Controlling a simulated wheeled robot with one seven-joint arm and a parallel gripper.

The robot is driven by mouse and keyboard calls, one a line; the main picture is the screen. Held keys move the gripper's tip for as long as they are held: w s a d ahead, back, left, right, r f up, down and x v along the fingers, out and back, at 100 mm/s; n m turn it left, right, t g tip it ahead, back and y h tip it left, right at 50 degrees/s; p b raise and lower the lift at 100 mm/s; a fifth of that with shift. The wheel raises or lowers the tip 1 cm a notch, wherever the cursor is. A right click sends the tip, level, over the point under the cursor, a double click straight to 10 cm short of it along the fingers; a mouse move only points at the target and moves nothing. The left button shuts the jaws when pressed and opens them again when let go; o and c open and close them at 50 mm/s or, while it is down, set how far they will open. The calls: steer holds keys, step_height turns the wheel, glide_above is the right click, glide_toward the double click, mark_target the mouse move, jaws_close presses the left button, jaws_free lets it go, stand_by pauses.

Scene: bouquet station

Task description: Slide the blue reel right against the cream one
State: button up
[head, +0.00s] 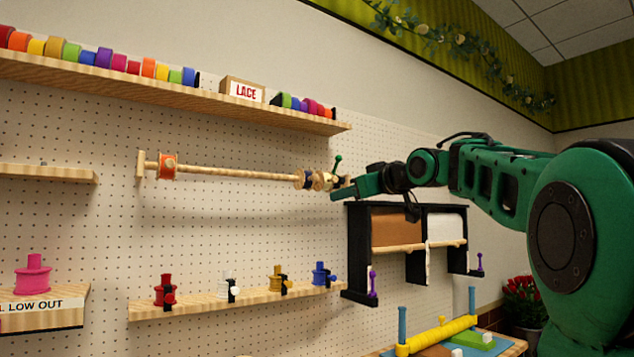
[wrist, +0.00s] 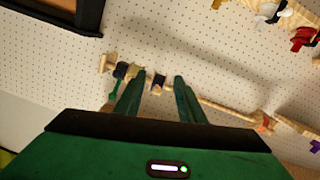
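A wooden rod (head: 235,173) runs across the pegboard. Near its right end is the blue reel (head: 307,180), a dark blue band with pale wooden flanges. The cream reel (head: 319,182) sits just right of it, close by; I cannot tell if they touch. In the wrist view the blue reel (wrist: 158,84) shows between my fingers, and the cream reel (wrist: 137,75) is partly hidden behind the left finger. My gripper (head: 343,189) is at the rod's right end; its fingers (wrist: 162,78) are apart, with wall and reel visible between them. I see no finger contact.
A black clamp with a green lever (head: 337,163) is at the rod's right end. An orange reel (head: 168,166) is at the left end. A shelf of ribbons (head: 180,92) is above, a shelf of small spools (head: 235,300) below. A black roll rack (head: 357,250) stands below right.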

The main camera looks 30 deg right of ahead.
steer(key=n+t, duration=0.1)
glide_toward(317, 176)
steer(key=s, duration=0.3)
steer(key=shift+n+y, duration=0.3)
steer(key=shift+y, duration=0.1)
steer(key=w, duration=1.1)
steer(key=shift+w+a+f, duration=0.1)
steer(key=shift+f, duration=0.1)
jaws_close()
